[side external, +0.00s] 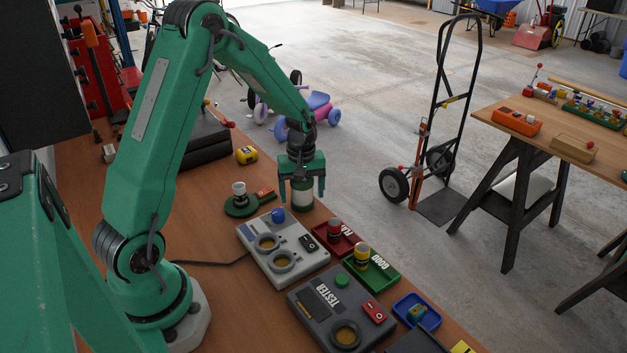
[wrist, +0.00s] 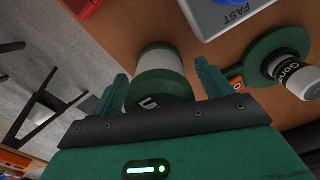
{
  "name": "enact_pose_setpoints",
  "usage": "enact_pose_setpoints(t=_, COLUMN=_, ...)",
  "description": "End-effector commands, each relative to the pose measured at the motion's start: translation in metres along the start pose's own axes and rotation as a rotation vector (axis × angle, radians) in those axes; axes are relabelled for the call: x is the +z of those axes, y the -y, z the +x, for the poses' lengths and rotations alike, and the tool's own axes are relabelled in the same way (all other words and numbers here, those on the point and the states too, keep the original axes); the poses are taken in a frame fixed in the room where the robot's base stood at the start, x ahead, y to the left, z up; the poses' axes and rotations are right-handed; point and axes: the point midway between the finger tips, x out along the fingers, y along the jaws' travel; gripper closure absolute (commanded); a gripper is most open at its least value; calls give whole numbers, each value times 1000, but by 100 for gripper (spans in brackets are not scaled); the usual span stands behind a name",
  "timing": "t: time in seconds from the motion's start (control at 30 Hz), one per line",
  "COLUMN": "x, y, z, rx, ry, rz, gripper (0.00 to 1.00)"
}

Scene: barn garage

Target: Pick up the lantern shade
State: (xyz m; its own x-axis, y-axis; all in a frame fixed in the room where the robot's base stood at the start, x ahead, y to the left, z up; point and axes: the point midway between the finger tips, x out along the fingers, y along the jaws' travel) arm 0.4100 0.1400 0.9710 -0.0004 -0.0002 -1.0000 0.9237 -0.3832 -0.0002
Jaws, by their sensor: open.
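The lantern shade (side external: 302,198), a whitish cylinder with green ends, stands upright on the wooden bench near its far edge. My gripper (side external: 302,183) is above it, pointing down, with one finger on each side. The wrist view shows the shade (wrist: 160,62) between the spread fingers of my gripper (wrist: 160,76), with gaps on both sides and pale lettering on its green end. A round green base (side external: 240,208) with a small white and dark part on it stands to the left; it also shows in the wrist view (wrist: 260,50).
A grey box with two round sockets and a blue knob (side external: 278,215) is close in front of the shade. A red tray (side external: 335,242), green tray (side external: 378,272) and dark tester (side external: 325,310) lie nearer. A yellow object (side external: 246,155) is behind, left.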

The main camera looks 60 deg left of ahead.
Motion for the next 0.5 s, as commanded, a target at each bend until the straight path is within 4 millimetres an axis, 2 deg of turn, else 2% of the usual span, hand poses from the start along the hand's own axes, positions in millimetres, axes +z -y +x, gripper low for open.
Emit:
enact_pose_setpoints(t=0.23, x=0, y=0, z=0, rx=0, ry=0, rz=0, gripper=21)
enact_pose_setpoints(t=0.27, x=0, y=0, z=0, rx=0, ry=0, rz=0, gripper=25)
enact_pose_setpoints(t=0.4, x=0, y=0, z=0, rx=0, ry=0, rz=0, gripper=53)
enact_pose_setpoints(t=0.5, x=0, y=0, z=0, rx=0, ry=0, rz=0, gripper=70)
